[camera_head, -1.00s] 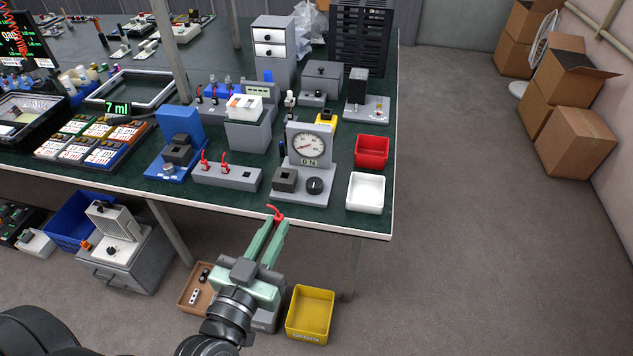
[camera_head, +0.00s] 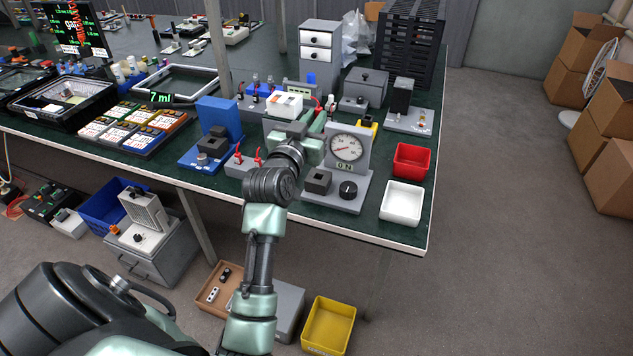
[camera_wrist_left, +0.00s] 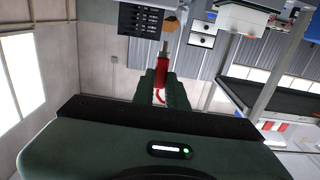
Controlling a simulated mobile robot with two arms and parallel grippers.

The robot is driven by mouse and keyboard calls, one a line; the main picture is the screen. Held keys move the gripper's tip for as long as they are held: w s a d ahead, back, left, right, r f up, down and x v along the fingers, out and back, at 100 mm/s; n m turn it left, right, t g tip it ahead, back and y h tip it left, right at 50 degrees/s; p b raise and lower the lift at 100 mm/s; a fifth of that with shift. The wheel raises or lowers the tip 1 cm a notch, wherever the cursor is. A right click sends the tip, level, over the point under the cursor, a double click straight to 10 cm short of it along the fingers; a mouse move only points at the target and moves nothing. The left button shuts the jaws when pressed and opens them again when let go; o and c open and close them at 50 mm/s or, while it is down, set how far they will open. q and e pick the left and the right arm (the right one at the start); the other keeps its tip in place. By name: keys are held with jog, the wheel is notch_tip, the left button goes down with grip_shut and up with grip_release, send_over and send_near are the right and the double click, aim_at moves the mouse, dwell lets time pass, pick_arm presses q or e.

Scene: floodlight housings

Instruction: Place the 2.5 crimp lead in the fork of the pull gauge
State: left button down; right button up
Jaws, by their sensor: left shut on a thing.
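My left gripper (camera_head: 320,122) is over the table, just left of the pull gauge's dial in the head view. It is shut on a red lead (camera_head: 330,103), which also shows upright between the fingers in the left wrist view (camera_wrist_left: 160,72), with a metal tip beyond them. The pull gauge (camera_head: 347,148) is grey, with a round white dial and a "0 N" readout. A dark block (camera_head: 318,180) and a black knob stand on its base; I cannot tell which part is the fork. My right gripper is not in view.
A grey holder (camera_head: 236,172) with red leads, partly behind my arm, and a blue stand (camera_head: 215,118) are left of the gauge. A red bin (camera_head: 411,161) and a white bin (camera_head: 402,202) stand right of it. Drawers and grey boxes stand behind.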

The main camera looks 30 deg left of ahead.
pick_arm(q)
jog(key=b, duration=0.2)
send_over(315, 183)
notch_tip(315, 183, down, 12)
jog(key=shift+f, duration=2.65)
jog(key=shift+f+b, duration=0.2)
jog(key=shift+b, duration=0.1)
jog(key=c, duration=1.4)
grip_release()
jog(key=shift+r, duration=0.1)
jog(key=shift+c, duration=0.2)
jog(key=shift+r, duration=0.1)
jog(key=v, duration=1.2)
